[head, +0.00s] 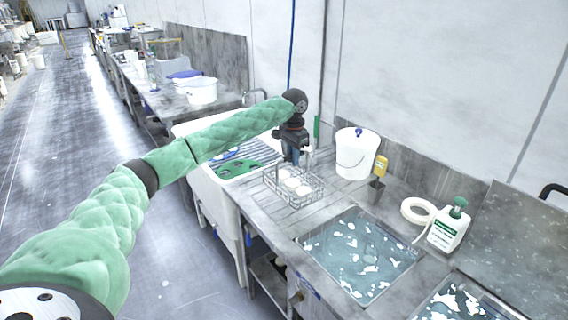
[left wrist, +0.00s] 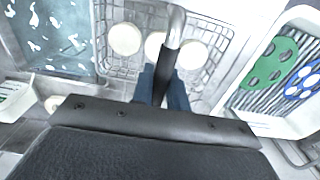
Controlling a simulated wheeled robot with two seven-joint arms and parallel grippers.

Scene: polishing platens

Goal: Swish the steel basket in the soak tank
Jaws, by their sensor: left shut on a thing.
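The steel wire basket (head: 293,202) is at the ribbed drainboard, left of the foamy tanks; whether it rests on the board or hangs just above is hard to tell. Round white pieces lie inside it. In the left wrist view the basket (left wrist: 205,75) lies beyond my fingers, with its upright handle (left wrist: 176,30) between them. My left gripper (head: 293,158) is over the basket's far end, shut on that handle; it also shows in the left wrist view (left wrist: 163,92). One sunken tank (head: 350,254) holds bluish liquid with white foam, also in the left wrist view (left wrist: 55,35). My right gripper is out of view.
A second foamy tank (head: 450,303) lies nearer at the lower right. A white sink (head: 208,190) with green and blue discs is left of the basket.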

